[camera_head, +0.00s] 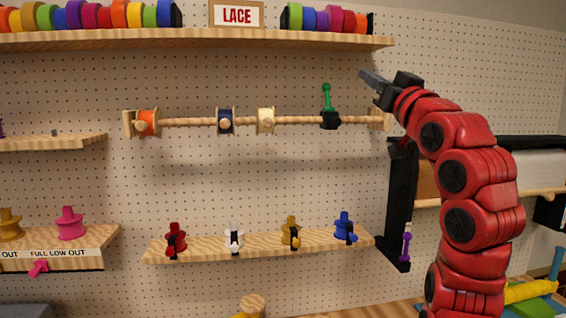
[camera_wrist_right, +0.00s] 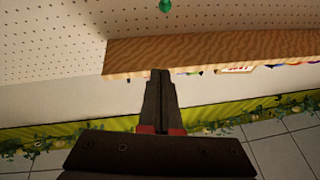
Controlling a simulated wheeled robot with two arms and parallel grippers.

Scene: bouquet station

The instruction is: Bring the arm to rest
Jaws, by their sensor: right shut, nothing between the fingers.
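My right arm (camera_head: 470,180) is red and raised on the right side of the head view. Its dark gripper (camera_head: 368,78) points up and left, in front of the pegboard and just below the right end of the top shelf. In the right wrist view the gripper (camera_wrist_right: 160,75) has its two fingers together, with nothing between them. A wooden shelf edge (camera_wrist_right: 210,54) shows beyond the fingertips in that view. I cannot tell whether they touch it. My left gripper is in neither view.
A wooden rod (camera_head: 185,121) with several spools and a green-knobbed black piece (camera_head: 328,110) runs left of the arm. The top shelf (camera_head: 200,43) holds colourful rolls and a LACE sign (camera_head: 236,15). A lower shelf (camera_head: 265,243) holds several spools. A black bracket (camera_head: 401,205) stands beside my arm.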

